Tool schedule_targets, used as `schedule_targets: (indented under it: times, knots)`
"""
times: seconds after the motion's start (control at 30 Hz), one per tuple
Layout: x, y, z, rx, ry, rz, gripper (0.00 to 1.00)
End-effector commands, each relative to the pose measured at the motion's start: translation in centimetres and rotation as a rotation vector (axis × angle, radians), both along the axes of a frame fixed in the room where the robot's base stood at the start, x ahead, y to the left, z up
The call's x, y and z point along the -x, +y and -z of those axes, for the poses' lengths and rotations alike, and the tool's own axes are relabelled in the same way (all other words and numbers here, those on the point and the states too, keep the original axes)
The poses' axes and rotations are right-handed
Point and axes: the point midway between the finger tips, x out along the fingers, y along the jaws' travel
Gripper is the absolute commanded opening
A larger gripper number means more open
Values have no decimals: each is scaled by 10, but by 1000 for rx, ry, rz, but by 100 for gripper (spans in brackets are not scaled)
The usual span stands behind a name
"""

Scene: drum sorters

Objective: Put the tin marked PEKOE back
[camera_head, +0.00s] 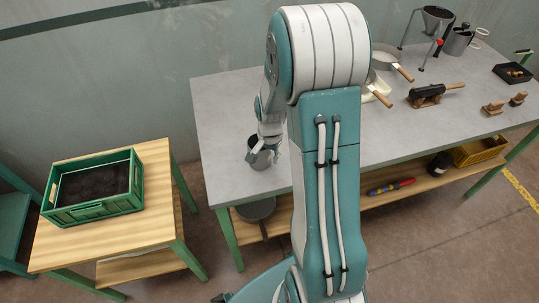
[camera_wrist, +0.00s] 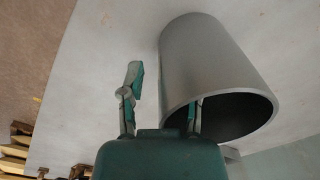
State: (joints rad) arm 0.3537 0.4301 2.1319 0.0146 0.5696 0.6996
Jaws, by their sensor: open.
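A plain grey open-topped tin (camera_head: 261,157) stands near the left end of the grey table. In the wrist view the tin (camera_wrist: 212,68) fills the upper middle, its dark mouth facing the camera. No PEKOE marking shows on the side I see. My gripper (camera_head: 268,138) is open, at the tin's top in the head view. In the wrist view my gripper (camera_wrist: 163,92) has its left finger outside the tin's wall and its right finger at the mouth, its tip apparently inside the rim. I cannot tell whether either finger touches the tin.
A green crate (camera_head: 92,210) with dark contents sits on a low wooden table (camera_head: 155,220) at left, across a gap from the grey table (camera_head: 225,105). A funnel stand (camera_head: 433,38), a metal jug (camera_head: 457,42), a pan and a black tray (camera_head: 512,73) occupy the right side.

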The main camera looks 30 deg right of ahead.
Motion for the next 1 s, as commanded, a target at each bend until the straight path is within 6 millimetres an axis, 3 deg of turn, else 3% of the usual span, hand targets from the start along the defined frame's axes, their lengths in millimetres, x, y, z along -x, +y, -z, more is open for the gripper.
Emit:
schedule_targets:
  times: [0.17, 0.6, 0.8, 1.0]
  knots:
    - [-1, 0, -19, 2, -5, 0, 43]
    - [1, -1, -105, 2, -5, 0, 43]
    - [1, 0, -122, 1, -3, -3, 43]
    - [15, 26, -156, 28, -66, -141, 43]
